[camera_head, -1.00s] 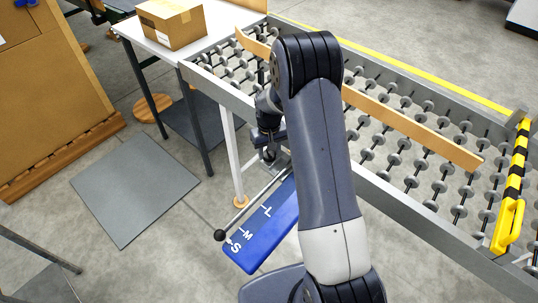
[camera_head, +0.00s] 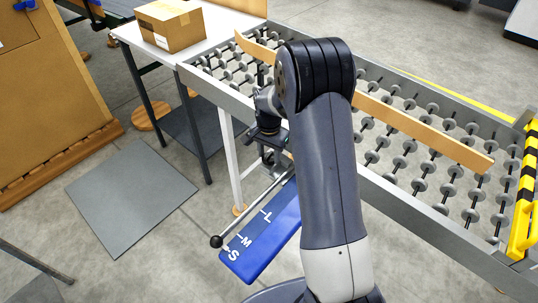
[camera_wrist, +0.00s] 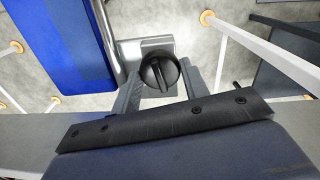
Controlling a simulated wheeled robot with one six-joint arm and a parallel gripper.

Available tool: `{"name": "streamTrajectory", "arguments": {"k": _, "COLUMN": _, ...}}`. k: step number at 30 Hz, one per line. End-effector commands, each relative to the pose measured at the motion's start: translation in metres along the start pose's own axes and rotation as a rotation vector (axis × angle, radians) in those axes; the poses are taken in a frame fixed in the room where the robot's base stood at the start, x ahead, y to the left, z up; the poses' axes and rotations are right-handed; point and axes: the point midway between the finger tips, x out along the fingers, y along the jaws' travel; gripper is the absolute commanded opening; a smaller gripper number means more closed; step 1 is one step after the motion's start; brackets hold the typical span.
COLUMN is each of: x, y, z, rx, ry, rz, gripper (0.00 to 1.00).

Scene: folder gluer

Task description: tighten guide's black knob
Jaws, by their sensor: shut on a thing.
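The black round knob (camera_wrist: 160,72) shows in the wrist view on a grey metal block (camera_wrist: 128,48), its raised grip bar a little tilted from upright. My gripper (camera_wrist: 161,74) has one finger on each side of the knob and is shut on it. In the head view my gripper (camera_head: 271,158) is low beside the conveyor's near rail, at the far end of the blue scale plate (camera_head: 265,240) marked S, M, L. The knob is not clear there. A metal rod with a black ball end (camera_head: 216,241) runs along the plate.
The roller conveyor (camera_head: 425,165) carries a long wooden guide strip (camera_head: 425,131) behind my arm. A white table (camera_head: 140,42) with a cardboard box (camera_head: 170,25) stands at the upper left. White legs stand near my gripper. Floor at left is open around a grey mat (camera_head: 130,195).

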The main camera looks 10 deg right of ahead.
Motion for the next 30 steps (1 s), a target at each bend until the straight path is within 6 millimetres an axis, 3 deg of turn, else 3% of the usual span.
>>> {"name": "streamTrajectory", "arguments": {"k": 12, "x": -0.0001, "y": -0.0003, "z": -0.0002, "rx": 0.176, "ry": 0.001, "rz": -0.001, "gripper": 0.20}}
{"name": "streamTrajectory", "arguments": {"k": 28, "x": -0.0005, "y": -0.0003, "z": -0.0002, "rx": 0.198, "ry": 0.000, "rz": -0.001, "gripper": 0.20}}
{"name": "streamTrajectory", "arguments": {"k": 29, "x": -0.0005, "y": -0.0003, "z": -0.0002, "rx": 0.198, "ry": 0.000, "rz": -0.001, "gripper": 0.45}}
{"name": "streamTrajectory", "arguments": {"k": 30, "x": -0.0005, "y": -0.0003, "z": -0.0002, "rx": 0.198, "ry": 0.000, "rz": -0.001, "gripper": 0.48}}
